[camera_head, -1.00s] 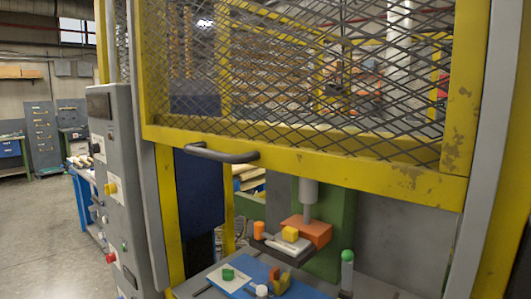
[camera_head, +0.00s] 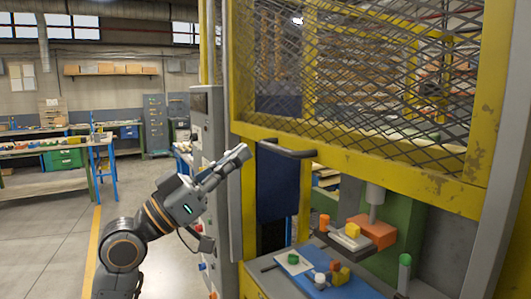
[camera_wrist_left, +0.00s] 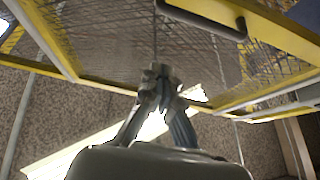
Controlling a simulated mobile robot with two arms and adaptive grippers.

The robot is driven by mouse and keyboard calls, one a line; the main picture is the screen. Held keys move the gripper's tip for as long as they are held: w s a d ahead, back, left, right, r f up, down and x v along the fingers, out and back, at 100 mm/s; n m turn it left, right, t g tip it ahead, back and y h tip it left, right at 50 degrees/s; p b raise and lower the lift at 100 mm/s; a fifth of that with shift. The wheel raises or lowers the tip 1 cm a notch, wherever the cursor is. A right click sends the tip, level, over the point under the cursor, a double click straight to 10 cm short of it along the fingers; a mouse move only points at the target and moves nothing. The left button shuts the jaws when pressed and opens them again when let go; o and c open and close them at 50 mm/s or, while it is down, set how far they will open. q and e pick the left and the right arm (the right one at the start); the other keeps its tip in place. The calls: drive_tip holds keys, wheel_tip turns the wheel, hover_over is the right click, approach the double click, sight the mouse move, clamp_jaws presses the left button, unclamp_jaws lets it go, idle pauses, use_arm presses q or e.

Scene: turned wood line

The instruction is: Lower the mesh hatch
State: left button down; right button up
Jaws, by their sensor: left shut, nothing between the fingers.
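The mesh hatch (camera_head: 370,75) is a yellow frame with grey diamond mesh, raised above an opening in the machine. Its dark bar handle (camera_head: 287,149) sits on the left part of the lower yellow rail. The handle also shows at the top of the left wrist view (camera_wrist_left: 203,19). My left gripper (camera_head: 244,153) is left of the handle, apart from it, in front of the grey control column. Its fingers are closed together and empty, and they also show in the left wrist view (camera_wrist_left: 160,72). My right gripper is in no view.
Under the hatch, a blue board (camera_head: 318,284) holds small coloured blocks. An orange block (camera_head: 376,232) is below a grey press rod. A green-topped post (camera_head: 404,262) stands at right. The grey control column (camera_head: 205,130) stands left of the hatch; open floor lies further left.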

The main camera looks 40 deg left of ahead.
use_arm(q)
wheel_tip(320, 180, up, 5)
drive_tip(key=p, duration=0.7)
hover_over(278, 150)
drive_tip(key=s+d, duration=0.2)
drive_tip(key=s, duration=0.1)
drive_tip(key=shift+w+f+b, duration=0.1)
drive_tip(key=shift+f+b, duration=0.3)
drive_tip(key=shift+f, duration=1.85)
